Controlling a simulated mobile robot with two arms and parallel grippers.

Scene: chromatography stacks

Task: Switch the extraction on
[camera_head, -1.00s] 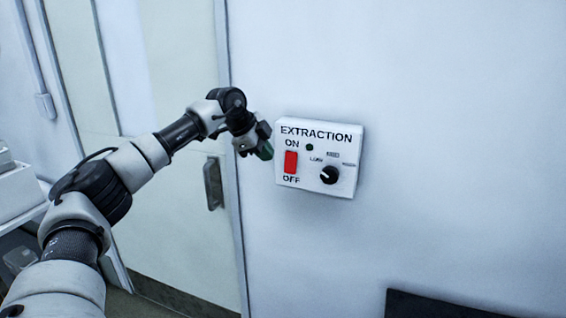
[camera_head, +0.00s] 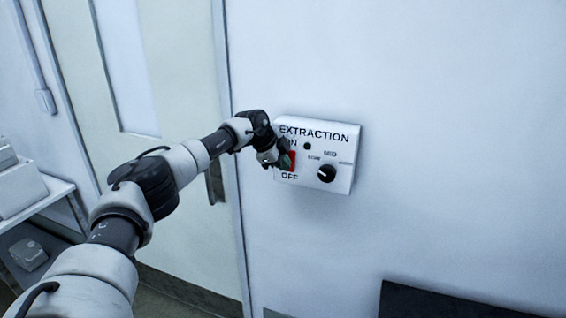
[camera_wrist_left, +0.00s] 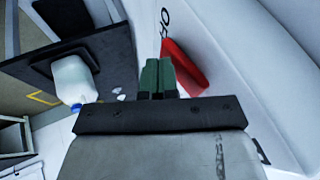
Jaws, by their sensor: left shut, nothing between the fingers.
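The white extraction box (camera_head: 340,150) is mounted on the wall, with ON above and OFF below its red rocker switch (camera_head: 292,158). A small dark indicator (camera_head: 307,146) and a black knob (camera_head: 327,173) sit to the right of the switch. My left gripper (camera_head: 286,160) is shut and empty at the switch, covering part of it and of the ON label. In the left wrist view the green fingertips (camera_wrist_left: 157,76) are together beside the red switch (camera_wrist_left: 184,66). I cannot tell whether they touch it. My right gripper is not in view.
A door with a handle (camera_head: 215,183) is left of the box. A shelf with white boxes (camera_head: 20,188) stands at the far left. A dark panel (camera_head: 450,302) is at the lower right. The wrist view shows a whitish bottle with a blue cap (camera_wrist_left: 73,80). The wall right of the box is bare.

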